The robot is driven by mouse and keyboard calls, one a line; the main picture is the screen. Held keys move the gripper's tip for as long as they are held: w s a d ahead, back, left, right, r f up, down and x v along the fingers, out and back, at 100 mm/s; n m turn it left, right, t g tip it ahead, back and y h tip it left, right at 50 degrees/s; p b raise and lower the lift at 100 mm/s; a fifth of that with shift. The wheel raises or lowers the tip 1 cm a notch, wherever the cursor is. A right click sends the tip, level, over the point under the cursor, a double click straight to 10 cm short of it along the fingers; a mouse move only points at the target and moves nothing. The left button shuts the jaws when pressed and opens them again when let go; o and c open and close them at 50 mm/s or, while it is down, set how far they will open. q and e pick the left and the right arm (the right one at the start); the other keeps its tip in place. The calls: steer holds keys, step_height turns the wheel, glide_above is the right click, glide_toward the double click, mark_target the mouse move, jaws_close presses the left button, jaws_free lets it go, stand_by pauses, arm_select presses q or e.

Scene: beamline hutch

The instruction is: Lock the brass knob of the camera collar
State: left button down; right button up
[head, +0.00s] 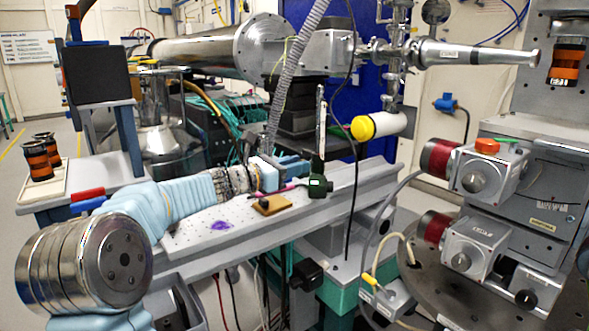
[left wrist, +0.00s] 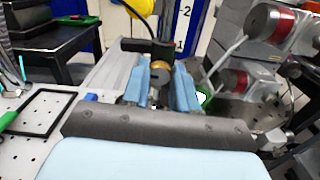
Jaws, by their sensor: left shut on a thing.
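My left gripper (head: 293,166) reaches in from the left over the grey rail, at the end of my blue-sleeved arm. In the left wrist view its two blue fingers (left wrist: 161,82) stand on either side of the round brass knob (left wrist: 160,68) and are shut on it. A dark upright part, perhaps the camera collar (left wrist: 160,48), shows just behind the knob. In the head view the fingers hide the knob, beside a thin upright post (head: 321,120). I cannot tell how far the knob is turned. My right gripper is in neither view.
A small dark device with a green light (head: 316,184) stands beside the gripper. A brown block (head: 272,205) lies on the perforated rail top (head: 200,222). A white cylinder with a yellow cap (head: 378,126) hangs behind. Red-ended motor housings (head: 485,175) stand at the right.

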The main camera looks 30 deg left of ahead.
arm_select(q)
steer(key=shift+f+m+b, duration=0.25)
steer(key=shift+m+b, duration=0.1)
steer(key=shift+m, duration=0.05)
steer(key=m+b, duration=0.4)
steer(key=b, duration=0.1)
steer(key=m+b, duration=0.5)
steer(key=shift+s+d+f+m, duration=0.1)
steer(key=shift+d+f+m, duration=0.05)
steer(key=shift+m, duration=0.15)
steer(key=m+b, duration=0.3)
steer(key=m, duration=0.1)
steer(key=shift+m+b, duration=0.95)
steer(key=shift+m, duration=0.45)
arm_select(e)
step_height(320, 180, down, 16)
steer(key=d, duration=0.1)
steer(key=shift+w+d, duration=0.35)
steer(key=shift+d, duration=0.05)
arm_select(q)
steer(key=c, duration=0.9)
jaws_free()
steer(key=shift+o, duration=0.2)
steer(key=shift+s, duration=0.1)
